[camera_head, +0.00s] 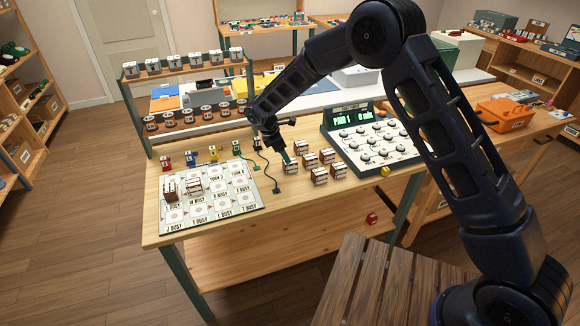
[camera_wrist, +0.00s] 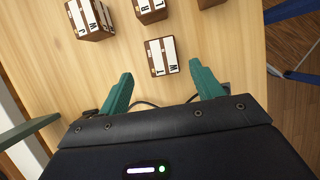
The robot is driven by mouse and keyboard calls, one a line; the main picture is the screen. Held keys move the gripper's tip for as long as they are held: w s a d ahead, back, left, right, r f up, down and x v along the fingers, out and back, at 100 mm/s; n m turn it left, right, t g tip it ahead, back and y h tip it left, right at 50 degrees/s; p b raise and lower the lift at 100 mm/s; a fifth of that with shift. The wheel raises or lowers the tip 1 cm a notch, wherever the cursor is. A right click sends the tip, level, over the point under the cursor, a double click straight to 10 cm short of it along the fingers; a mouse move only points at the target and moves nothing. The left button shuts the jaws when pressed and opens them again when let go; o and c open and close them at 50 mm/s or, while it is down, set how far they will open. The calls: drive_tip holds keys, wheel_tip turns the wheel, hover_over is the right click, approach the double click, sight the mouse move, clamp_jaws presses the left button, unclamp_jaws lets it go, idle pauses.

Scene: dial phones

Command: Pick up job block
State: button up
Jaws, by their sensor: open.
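My gripper (camera_wrist: 162,86) is open and empty, pointing down at the wooden workbench; its green fingers show in the head view (camera_head: 284,156). In the wrist view a brown block with white lettered strips (camera_wrist: 161,57) lies just beyond the fingertips, roughly centred between them and not gripped. Another block stands at the upper left (camera_wrist: 90,18), and two more are cut by the top edge. In the head view several such blocks (camera_head: 319,177) cluster beside my gripper. Two more blocks (camera_head: 193,187) sit on the white grid board (camera_head: 215,208). I cannot tell which one is the job block.
A dial console (camera_head: 372,143) with a lit green display stands right of the blocks. Black cords (camera_head: 268,172) lie left of my gripper. Small coloured jacks (camera_head: 189,157) line the board's back edge. A rack of dials (camera_head: 190,65) stands behind. The bench's front edge is clear.

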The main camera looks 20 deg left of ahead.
sight(292, 167)
drive_tip(key=shift+d+x, duration=0.2)
drive_tip(key=shift+x, duration=3.2)
drive_tip(key=shift+s, duration=0.15)
drive_tip(key=shift+c, duration=0.4)
drive_tip(key=c, duration=1)
